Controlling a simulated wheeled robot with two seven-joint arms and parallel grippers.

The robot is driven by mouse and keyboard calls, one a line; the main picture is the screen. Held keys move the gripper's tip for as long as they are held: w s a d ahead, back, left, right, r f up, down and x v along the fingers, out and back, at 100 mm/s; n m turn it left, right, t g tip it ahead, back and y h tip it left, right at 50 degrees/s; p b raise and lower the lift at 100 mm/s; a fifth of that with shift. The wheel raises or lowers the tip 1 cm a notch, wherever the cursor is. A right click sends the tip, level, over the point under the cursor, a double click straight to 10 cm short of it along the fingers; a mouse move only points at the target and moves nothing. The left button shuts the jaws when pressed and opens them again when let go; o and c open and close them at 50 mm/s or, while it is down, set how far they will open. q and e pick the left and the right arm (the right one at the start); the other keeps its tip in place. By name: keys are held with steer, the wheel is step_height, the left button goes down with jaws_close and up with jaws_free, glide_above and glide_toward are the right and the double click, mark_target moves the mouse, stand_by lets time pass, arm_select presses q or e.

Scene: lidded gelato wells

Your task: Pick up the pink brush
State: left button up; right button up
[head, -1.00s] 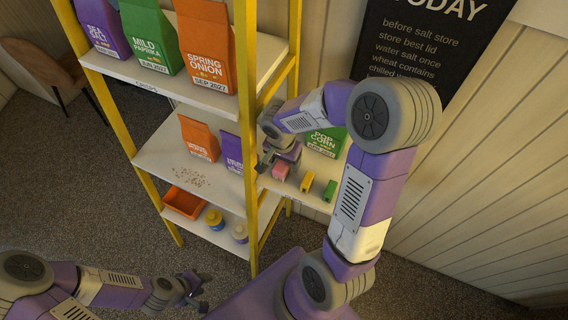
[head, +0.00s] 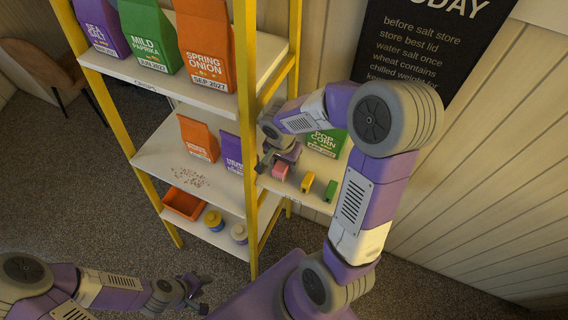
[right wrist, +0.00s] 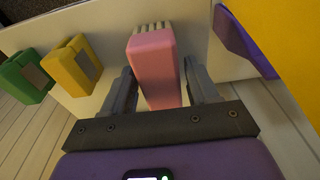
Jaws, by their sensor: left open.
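The pink brush (head: 281,171) stands on the small shelf at the right side of the rack. In the right wrist view the pink brush (right wrist: 153,62) has a pink block body and pale bristles at its far end. My right gripper (head: 267,161) is at the brush. In the right wrist view my right gripper (right wrist: 160,80) is open, with one finger on each side of the brush and a narrow gap visible at the right finger. My left gripper (head: 199,292) is open and empty, low over the floor, far from the brush.
A yellow brush (head: 307,182) and a green brush (head: 329,190) stand to the right of the pink one. A green popcorn bag (head: 326,142) is behind them. A yellow rack post (head: 250,140) is close at the left. An orange tray (head: 183,203) sits on the lower shelf.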

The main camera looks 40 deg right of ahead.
steer(key=c, duration=0.7)
steer(key=shift+c, duration=0.2)
steer(key=shift+r+p, duration=0.3)
steer(key=shift+p, duration=0.25)
steer(key=shift+a+r, duration=0.15)
steer(key=shift+r, duration=0.1)
step_height(320, 180, up, 6)
steer(key=shift+s+r, duration=0.1)
steer(key=shift+r, duration=0.1)
steer(key=s+a+b, duration=0.2)
steer(key=s+a, duration=0.2)
steer(key=a, duration=0.4)
steer(key=s+a+b, duration=0.2)
steer(key=s+a, duration=0.3)
steer(key=a, duration=0.4)
steer(key=shift+a, duration=0.25)
